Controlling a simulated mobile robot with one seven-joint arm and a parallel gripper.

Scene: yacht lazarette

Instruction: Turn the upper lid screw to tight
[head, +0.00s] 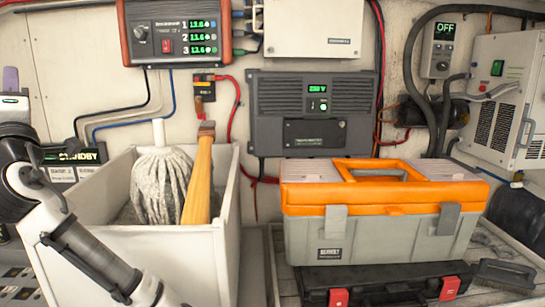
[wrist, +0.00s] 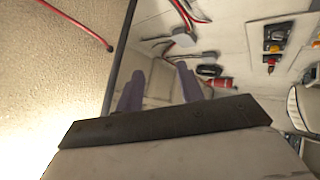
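No lid screw can be made out for certain in either view. A dark grey wall unit (head: 262,100) with a small green display has a darker rectangular panel (head: 314,134) on its lower front; any screws there are too small to tell. My gripper (wrist: 160,88) shows two purple fingers set apart with nothing between them in the wrist view. In the head view only part of it (head: 10,80) shows at the far left edge, well left of the wall unit and apart from it.
A white bin (head: 150,262) holds a mop (head: 160,185) and a wooden handle (head: 198,180). An orange-lidded toolbox (head: 384,235) stands on a black case (head: 390,286) below the wall unit. Cables hang along the wall. A brush (head: 505,274) lies at right.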

